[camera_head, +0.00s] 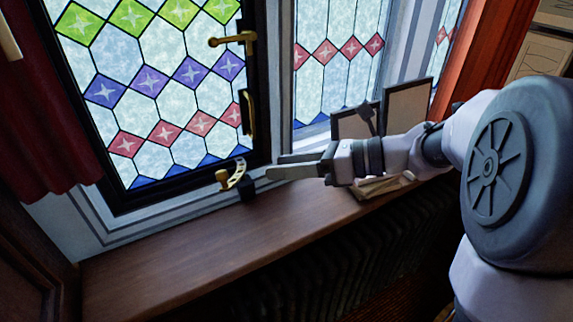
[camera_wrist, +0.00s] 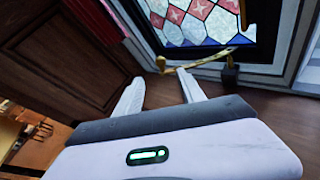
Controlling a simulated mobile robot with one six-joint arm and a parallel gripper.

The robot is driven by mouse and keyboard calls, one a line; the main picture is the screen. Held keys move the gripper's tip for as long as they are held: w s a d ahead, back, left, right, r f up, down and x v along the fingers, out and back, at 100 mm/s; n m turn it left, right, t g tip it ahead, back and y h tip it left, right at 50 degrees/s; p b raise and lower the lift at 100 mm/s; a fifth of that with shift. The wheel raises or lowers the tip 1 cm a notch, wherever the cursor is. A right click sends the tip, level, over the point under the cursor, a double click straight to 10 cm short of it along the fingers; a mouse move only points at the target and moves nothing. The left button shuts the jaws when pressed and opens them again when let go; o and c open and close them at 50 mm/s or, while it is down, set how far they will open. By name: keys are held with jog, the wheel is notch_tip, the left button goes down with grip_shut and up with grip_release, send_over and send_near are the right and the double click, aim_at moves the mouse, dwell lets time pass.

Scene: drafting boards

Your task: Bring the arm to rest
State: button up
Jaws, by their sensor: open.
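My arm (camera_head: 405,152) reaches in from the right in the head view, over a wooden window sill. My gripper (camera_head: 274,166) is open and empty, its fingers pointing left. It also shows in the wrist view (camera_wrist: 160,88), with a clear gap between its fingers. In the head view the fingertips are just right of a brass window stay (camera_head: 236,176) at the bottom of the stained-glass window. The stay also shows ahead of the fingers in the wrist view (camera_wrist: 205,60). I cannot tell whether they touch.
The stained-glass window (camera_head: 150,85) has a brass handle (camera_head: 233,40) on its dark frame. Dark framed panels (camera_head: 407,105) stand on the sill (camera_head: 150,262) behind my arm. A radiator (camera_head: 330,265) is below. A red curtain (camera_head: 45,120) hangs at left. The sill's left part is clear.

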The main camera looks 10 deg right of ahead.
dwell(0.3)
jog(key=s+a+f+n+g+h+b, duration=0.1)
jog(key=s+a+f+n+h+b, duration=0.1)
jog(key=s+a+f+n+b, duration=0.25)
jog(key=s+a+f+n+g+h+b, duration=0.1)
jog(key=s+f+n+g+b, duration=0.2)
jog(key=f+b, duration=0.4)
jog(key=s+d+f+n+t+h+b, duration=0.1)
jog(key=s+f+n+h+b, duration=0.3)
jog(key=f, duration=0.5)
jog(key=s+d+f+n+t+h+b, duration=0.2)
jog(key=s+d+f+n+h+b, duration=0.1)
jog(key=s+f+n+b, duration=0.5)
notch_tip(320, 180, down, 2)
jog(key=n+h, duration=0.1)
jog(key=n, duration=0.2)
jog(key=shift+f+b, duration=0.15)
jog(key=shift+b, duration=0.2)
